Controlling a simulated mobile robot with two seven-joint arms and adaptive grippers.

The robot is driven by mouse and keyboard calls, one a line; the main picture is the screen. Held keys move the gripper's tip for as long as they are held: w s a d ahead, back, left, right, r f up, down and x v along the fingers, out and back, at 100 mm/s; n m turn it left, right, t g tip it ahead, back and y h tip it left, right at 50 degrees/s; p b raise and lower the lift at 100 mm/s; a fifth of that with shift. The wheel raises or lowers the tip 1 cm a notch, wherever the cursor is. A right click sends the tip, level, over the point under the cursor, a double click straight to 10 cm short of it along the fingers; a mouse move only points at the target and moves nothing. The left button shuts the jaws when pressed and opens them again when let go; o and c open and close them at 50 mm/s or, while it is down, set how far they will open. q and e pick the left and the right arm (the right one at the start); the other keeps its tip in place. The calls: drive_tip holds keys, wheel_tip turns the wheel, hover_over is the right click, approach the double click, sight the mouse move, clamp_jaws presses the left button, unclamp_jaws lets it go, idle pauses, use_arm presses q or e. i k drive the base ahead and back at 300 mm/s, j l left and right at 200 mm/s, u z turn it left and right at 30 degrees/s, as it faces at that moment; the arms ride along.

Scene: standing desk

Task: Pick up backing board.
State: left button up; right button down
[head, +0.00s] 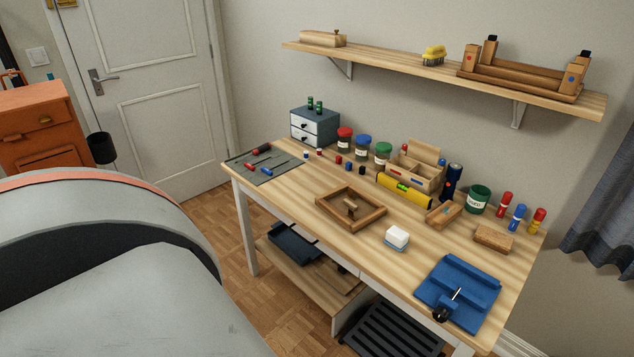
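I cannot clearly make out a backing board. A square wooden frame (372,221) lies flat near the middle of the desk, with a small wooden piece (351,209) standing inside it; whether its floor is a separate board cannot be told. On the lower shelf (295,270) lie a dark flat item (293,243) and some brown items partly hidden by the desktop. Neither of my grippers is in view.
The desk (300,203) holds a tool mat (285,172), jars, a yellow level (405,190), a white block (397,238) and a blue vise-like fixture (458,290). A wall shelf (400,62) hangs above. A black slatted mat (390,332) lies below the desk.

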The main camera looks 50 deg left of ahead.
sight(342, 202)
drive_tip(key=u, duration=1.6)
